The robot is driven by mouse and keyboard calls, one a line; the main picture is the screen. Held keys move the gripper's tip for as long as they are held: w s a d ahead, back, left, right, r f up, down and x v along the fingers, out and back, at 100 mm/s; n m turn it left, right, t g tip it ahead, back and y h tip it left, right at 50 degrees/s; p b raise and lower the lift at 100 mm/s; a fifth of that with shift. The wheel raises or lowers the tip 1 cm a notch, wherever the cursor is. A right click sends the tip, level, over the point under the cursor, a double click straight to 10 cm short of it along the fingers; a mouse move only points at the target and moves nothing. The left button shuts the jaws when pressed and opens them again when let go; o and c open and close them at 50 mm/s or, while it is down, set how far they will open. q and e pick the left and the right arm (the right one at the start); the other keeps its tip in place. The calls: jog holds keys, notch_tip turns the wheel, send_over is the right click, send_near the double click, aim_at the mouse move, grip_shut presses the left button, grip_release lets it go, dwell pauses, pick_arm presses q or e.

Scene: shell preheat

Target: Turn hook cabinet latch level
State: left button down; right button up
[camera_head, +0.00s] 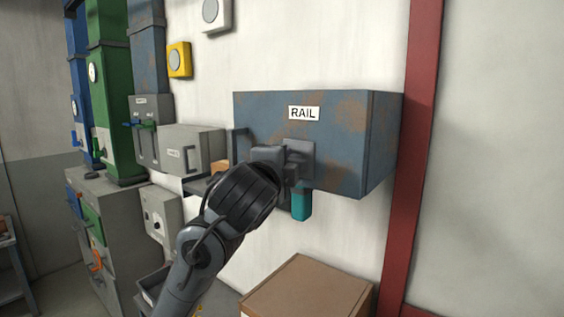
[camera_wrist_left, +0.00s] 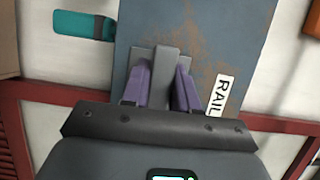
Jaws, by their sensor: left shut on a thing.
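A blue-grey, rust-patched cabinet labelled RAIL (camera_head: 340,145) hangs on the wall. It also fills the middle of the left wrist view (camera_wrist_left: 210,40). A grey latch bar (camera_wrist_left: 165,62) stands out from a plate (camera_wrist_left: 143,58) on its front. The bar runs roughly along the label's long side; its exact angle is hard to tell. My left gripper (camera_wrist_left: 163,80) is shut on this bar, with one purple finger on each side. In the head view my left gripper (camera_head: 283,163) hides most of the latch. My right gripper is not in view.
A teal piece (camera_head: 301,204) hangs just below the cabinet. A red post (camera_head: 410,160) stands right of it, and a brown box (camera_head: 308,290) is below. Grey boxes (camera_head: 190,150) and a green column (camera_head: 112,100) are at the left.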

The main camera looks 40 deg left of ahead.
pick_arm(q)
jog(key=c, duration=1)
grip_release()
jog(key=shift+o, duration=0.2)
jog(key=b+v, duration=0.3)
jog(key=v, duration=0.8)
jog(key=shift+w, duration=0.1)
